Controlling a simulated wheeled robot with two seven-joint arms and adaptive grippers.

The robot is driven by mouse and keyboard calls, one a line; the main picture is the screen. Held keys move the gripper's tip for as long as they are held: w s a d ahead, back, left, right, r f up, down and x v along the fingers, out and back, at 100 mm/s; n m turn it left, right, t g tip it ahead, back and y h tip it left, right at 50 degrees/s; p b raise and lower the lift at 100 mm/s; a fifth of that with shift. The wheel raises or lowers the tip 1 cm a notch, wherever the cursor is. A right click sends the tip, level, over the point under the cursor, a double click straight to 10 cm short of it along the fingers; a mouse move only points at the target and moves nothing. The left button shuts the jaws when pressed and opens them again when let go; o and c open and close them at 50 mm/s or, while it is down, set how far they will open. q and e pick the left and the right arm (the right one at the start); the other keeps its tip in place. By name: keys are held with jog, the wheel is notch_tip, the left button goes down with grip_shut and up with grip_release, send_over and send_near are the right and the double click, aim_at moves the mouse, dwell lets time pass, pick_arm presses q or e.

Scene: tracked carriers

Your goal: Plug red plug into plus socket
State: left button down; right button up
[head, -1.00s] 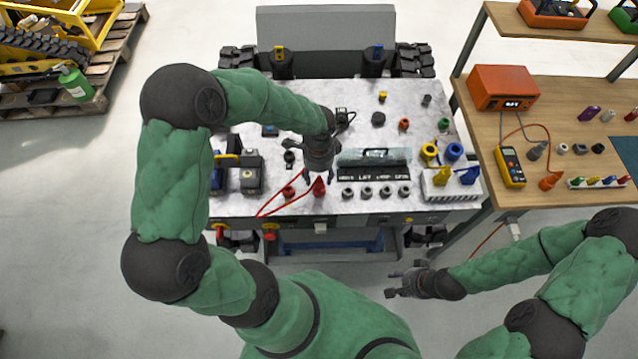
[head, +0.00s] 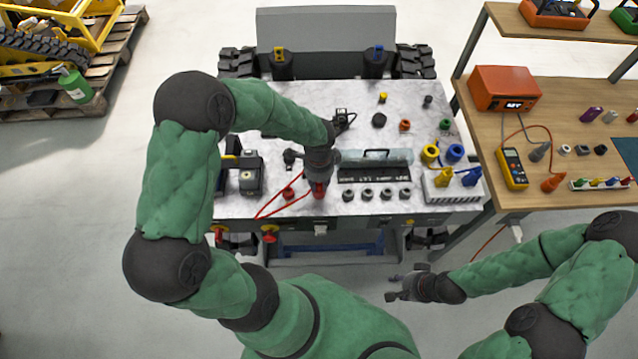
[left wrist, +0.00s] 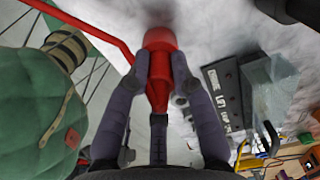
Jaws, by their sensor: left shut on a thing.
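The red plug (head: 319,192) stands near the front edge of the marbled carrier top, with a red cable running off to its left. My left gripper (head: 318,183) is above it, pointing down, and shut on it. In the left wrist view the red plug (left wrist: 160,50) sits between the two fingers of my left gripper (left wrist: 160,75). A small red round part (head: 288,193), perhaps a socket, is just left of the plug. I cannot make out a plus mark on any socket. My right gripper (head: 394,288) is open and empty, in front of the carrier.
A black labelled panel (head: 374,173) with a clear cover (head: 375,157) and several grey sockets (head: 367,194) lies right of the plug. A white block (head: 452,190) holds yellow and blue plugs. A dark device (head: 250,178) stands at left. A wooden bench (head: 530,190) is at right.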

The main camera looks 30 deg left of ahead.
pick_arm(q)
jog(key=shift+r, duration=0.1)
jog(key=shift+r, duration=0.3)
jog(key=r, duration=0.1)
jog(key=r+p, duration=0.1)
jog(key=r, duration=0.1)
jog(key=shift+s+d+r+p, duration=0.25)
jog(key=shift+p, duration=0.05)
jog(key=s+d+r+p, duration=0.3)
jog(key=s+d+r, duration=0.4)
jog(key=s, duration=0.3)
jog(key=shift+s+d+r, duration=0.4)
jog(key=shift+r, duration=0.45)
